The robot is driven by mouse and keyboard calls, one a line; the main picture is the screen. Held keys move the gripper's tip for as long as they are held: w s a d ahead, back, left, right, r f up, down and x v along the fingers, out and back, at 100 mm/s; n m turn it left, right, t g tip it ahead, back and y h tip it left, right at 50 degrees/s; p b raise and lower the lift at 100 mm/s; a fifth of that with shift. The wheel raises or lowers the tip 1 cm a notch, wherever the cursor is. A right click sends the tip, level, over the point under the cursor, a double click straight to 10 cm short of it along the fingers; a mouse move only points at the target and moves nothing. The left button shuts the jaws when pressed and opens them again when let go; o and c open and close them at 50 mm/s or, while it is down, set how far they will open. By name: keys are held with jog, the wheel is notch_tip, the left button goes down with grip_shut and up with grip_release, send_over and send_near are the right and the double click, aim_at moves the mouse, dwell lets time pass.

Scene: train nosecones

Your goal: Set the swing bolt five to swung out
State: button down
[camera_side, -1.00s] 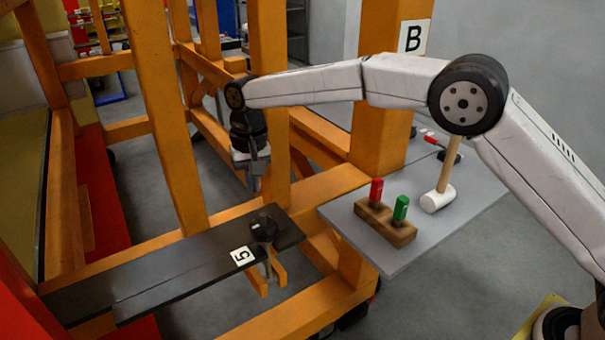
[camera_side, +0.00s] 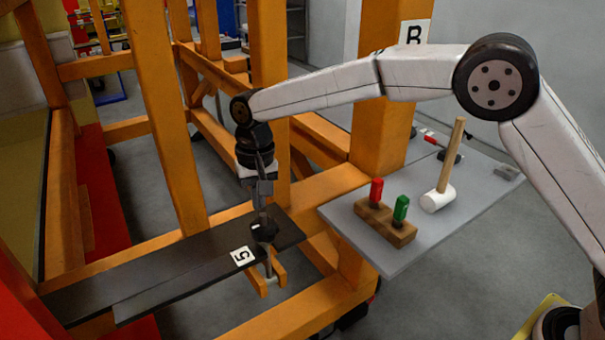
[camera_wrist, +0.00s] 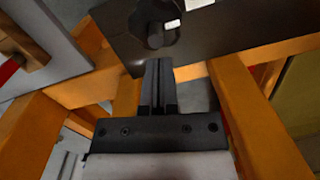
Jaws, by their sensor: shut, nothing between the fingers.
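The swing bolt five stands at the end of the dark plate (camera_side: 170,272), beside the white label "5" (camera_side: 243,256). Its black knob (camera_side: 264,231) is on top of the plate, and its rod (camera_side: 269,265) hangs below the plate's edge between two orange fork prongs (camera_side: 279,272). My gripper (camera_side: 261,205) points down just behind and above the knob, its fingers together and empty. In the wrist view the closed fingers (camera_wrist: 158,68) reach toward the black knob (camera_wrist: 155,25). I cannot tell whether the fingertips touch the knob.
A grey shelf (camera_side: 410,250) to the right carries a wooden block (camera_side: 385,224) with a red and a green handle, and a white-headed mallet (camera_side: 438,199). Orange frame posts (camera_side: 165,120) rise behind and left of my gripper. Orange beams run below the plate.

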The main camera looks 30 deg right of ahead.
aim_at(265, 214)
jog(key=shift+s, duration=0.15)
jog(key=shift+s+t, duration=0.3)
jog(key=shift+t, duration=0.1)
jog(key=shift+s+t, duration=0.4)
jog(key=shift+s, duration=0.05)
dwell(0.3)
jog(key=shift+s+t, duration=0.65)
jog(key=shift+t, duration=0.05)
jog(key=s+f, duration=0.4)
jog(key=s, duration=0.8)
jog(key=s+f, duration=0.8)
jog(key=f, duration=0.4)
jog(key=shift+s, duration=0.35)
jog(key=shift+f, duration=0.2)
